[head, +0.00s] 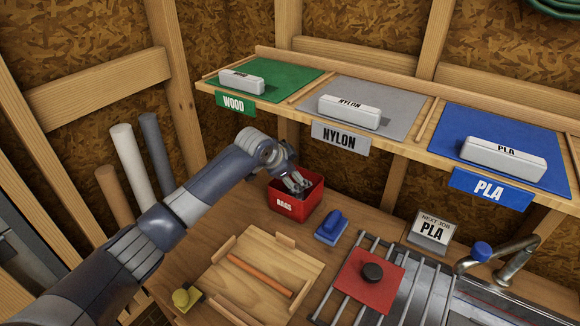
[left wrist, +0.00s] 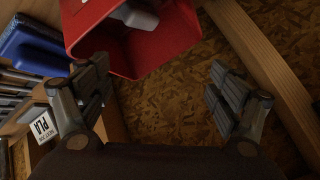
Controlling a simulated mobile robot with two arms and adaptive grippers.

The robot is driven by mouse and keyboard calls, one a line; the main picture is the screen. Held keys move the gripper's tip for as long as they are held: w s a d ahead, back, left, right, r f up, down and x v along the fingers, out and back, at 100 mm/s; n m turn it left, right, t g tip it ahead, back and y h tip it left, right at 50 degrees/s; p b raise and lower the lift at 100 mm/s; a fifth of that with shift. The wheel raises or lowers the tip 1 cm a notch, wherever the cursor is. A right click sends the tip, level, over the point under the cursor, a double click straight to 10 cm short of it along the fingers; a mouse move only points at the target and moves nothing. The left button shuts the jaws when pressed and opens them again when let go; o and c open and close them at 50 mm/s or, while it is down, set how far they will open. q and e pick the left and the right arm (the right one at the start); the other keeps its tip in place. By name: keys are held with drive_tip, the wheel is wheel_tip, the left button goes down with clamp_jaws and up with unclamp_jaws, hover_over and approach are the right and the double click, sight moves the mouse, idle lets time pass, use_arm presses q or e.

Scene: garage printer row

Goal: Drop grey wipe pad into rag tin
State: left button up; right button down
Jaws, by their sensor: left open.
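The red rag tin (head: 297,206), labelled RAGS, stands on the wooden bench below the shelf. It also shows at the top of the left wrist view (left wrist: 172,45). My left gripper (head: 298,184) is at the tin's mouth in the head view. In the left wrist view my left gripper (left wrist: 160,95) has its fingers wide apart with nothing between them. A pale grey thing (left wrist: 134,15) lies inside the tin; it may be the wipe pad, but it is only partly visible. My right gripper is not in view.
A blue block (head: 331,226) stands right of the tin. A wooden tray (head: 226,287) with a brown rod is in front. A red plate (head: 362,290) with a black knob lies on metal rails. The shelf (head: 290,62) with white boxes hangs above.

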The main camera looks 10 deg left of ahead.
use_arm(q)
drive_tip(key=v, duration=1.1)
drive_tip(key=shift+s+a+r, duration=0.15)
drive_tip(key=shift+s+r, duration=0.05)
drive_tip(key=shift+r, duration=0.15)
